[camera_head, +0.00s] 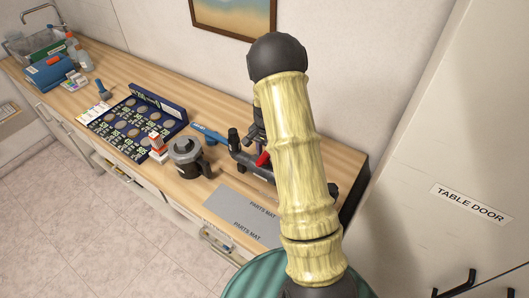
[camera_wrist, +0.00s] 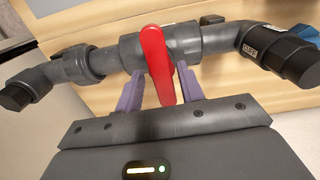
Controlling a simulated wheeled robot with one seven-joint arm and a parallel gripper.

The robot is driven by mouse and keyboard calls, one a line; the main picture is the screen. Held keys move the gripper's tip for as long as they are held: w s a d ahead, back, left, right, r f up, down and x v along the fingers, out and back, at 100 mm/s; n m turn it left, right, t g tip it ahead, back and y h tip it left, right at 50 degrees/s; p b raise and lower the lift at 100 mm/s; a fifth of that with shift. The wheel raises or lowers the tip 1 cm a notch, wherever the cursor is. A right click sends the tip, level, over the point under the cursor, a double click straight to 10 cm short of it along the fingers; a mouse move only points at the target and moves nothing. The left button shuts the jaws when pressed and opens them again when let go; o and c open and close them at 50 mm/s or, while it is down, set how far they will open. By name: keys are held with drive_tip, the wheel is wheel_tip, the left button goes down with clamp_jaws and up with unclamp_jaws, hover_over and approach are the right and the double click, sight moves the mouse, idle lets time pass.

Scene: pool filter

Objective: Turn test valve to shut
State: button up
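The test valve is a dark grey pipe body (camera_wrist: 187,40) with a red lever handle (camera_wrist: 158,62). In the wrist view the pipe runs left to right, and the handle lies across it, its lower end pointing toward me. My gripper (camera_wrist: 160,72) has its two purple fingers one on each side of the handle. Gaps show between the fingers and the handle, so it looks open. In the head view the red handle (camera_head: 262,159) shows just left of my arm's pale yellow sleeve. The sleeve hides part of the valve and my gripper.
A grey parts mat (camera_head: 232,212) lies at the counter's front. A grey lidded pot (camera_head: 187,158), a red-and-white box (camera_head: 157,147) and a dark blue case of round discs (camera_head: 160,108) stand left. A white table door (camera_head: 440,150) is at right.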

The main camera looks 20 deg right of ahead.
wheel_tip(320, 180, up, 6)
drive_tip(key=p, duration=0.4)
idle(0.3)
drive_tip(key=shift+r, duration=0.1)
wheel_tip(320, 180, up, 17)
drive_tip(key=b, duration=0.4)
drive_tip(key=shift+a, duration=0.15)
idle(0.5)
drive_tip(key=s+a+f+n+t+b, duration=0.1)
drive_tip(key=s+a+f+n, duration=0.3)
drive_tip(key=s, duration=0.6)
drive_tip(key=s+a+f+n+t, duration=0.1)
drive_tip(key=s+a+f+n, duration=0.4)
drive_tip(key=s, duration=0.5)
drive_tip(key=shift+a+n+t+b, duration=0.3)
drive_tip(key=shift+a+n+b, duration=0.1)
drive_tip(key=shift+a+n, duration=0.6)
